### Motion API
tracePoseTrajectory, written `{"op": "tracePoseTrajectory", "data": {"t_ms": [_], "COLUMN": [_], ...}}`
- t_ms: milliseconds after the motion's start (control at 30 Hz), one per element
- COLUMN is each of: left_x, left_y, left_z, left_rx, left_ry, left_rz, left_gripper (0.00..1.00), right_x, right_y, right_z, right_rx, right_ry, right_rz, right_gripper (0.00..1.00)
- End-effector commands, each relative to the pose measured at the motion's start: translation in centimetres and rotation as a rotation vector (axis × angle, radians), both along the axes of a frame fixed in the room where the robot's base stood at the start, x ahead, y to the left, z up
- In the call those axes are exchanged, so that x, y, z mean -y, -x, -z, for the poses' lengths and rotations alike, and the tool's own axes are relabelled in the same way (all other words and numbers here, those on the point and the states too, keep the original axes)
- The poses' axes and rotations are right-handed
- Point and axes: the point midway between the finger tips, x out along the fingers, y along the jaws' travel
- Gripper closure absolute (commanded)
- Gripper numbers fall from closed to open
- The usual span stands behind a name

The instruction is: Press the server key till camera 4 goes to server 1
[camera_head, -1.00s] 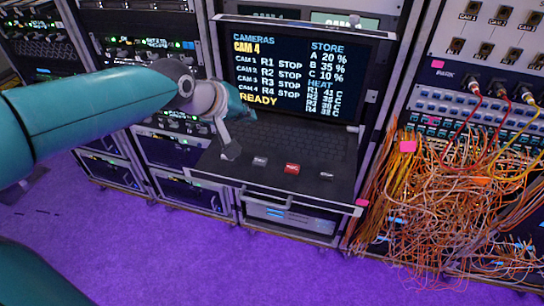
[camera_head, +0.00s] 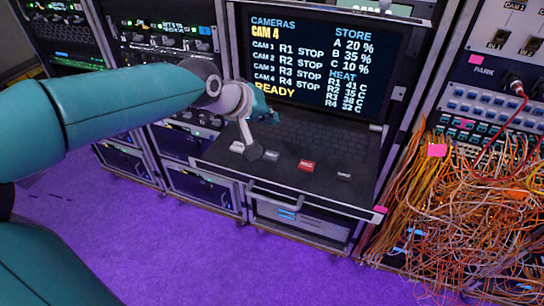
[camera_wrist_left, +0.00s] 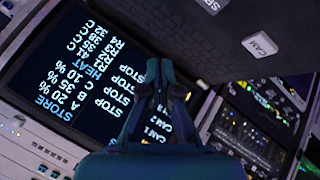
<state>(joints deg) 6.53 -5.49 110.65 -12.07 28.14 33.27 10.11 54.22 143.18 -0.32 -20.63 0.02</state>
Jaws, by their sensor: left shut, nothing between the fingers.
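The screen (camera_head: 320,62) reads CAMERAS, CAM 4, a list of CAM 1 to CAM 4 with R1 to R4 all at STOP, and READY. Below it, the keyboard drawer (camera_head: 215,152) bears a row of keys. The server key (camera_head: 273,155) is grey, second from the left; its label starts SER in the left wrist view (camera_wrist_left: 210,4). The CAM key (camera_head: 237,147), left of it, also shows in the wrist view (camera_wrist_left: 261,44). Contact cannot be told. My right gripper is out of view.
A red key (camera_head: 307,166) and a dark key (camera_head: 344,175) lie right of the server key. A drawer handle (camera_head: 283,203) is below. Tangled orange cables (camera_head: 455,200) hang at the right. Purple floor (camera_head: 190,255) is clear in front.

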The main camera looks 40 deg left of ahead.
Motion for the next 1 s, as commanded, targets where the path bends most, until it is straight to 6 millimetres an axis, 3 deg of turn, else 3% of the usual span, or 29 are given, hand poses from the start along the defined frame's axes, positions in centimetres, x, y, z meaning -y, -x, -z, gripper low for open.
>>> {"op": "tracePoseTrajectory", "data": {"t_ms": [500, 700, 1000], "left_x": [0.0, 0.0, 0.1], "left_y": [0.0, 0.0, 0.0], "left_z": [7.0, 7.9, 7.9], "left_rx": [-0.001, 0.001, 0.0], "left_ry": [0.0, 0.001, 0.0], "left_rz": [0.001, 0.001, 0.002], "left_gripper": [1.0, 1.0, 1.0], "right_x": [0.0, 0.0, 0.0], "right_y": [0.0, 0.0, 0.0], "right_z": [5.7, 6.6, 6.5], "right_rx": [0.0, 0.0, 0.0], "right_ry": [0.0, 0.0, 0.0], "right_rz": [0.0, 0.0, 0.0], "right_gripper": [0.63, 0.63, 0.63]}}
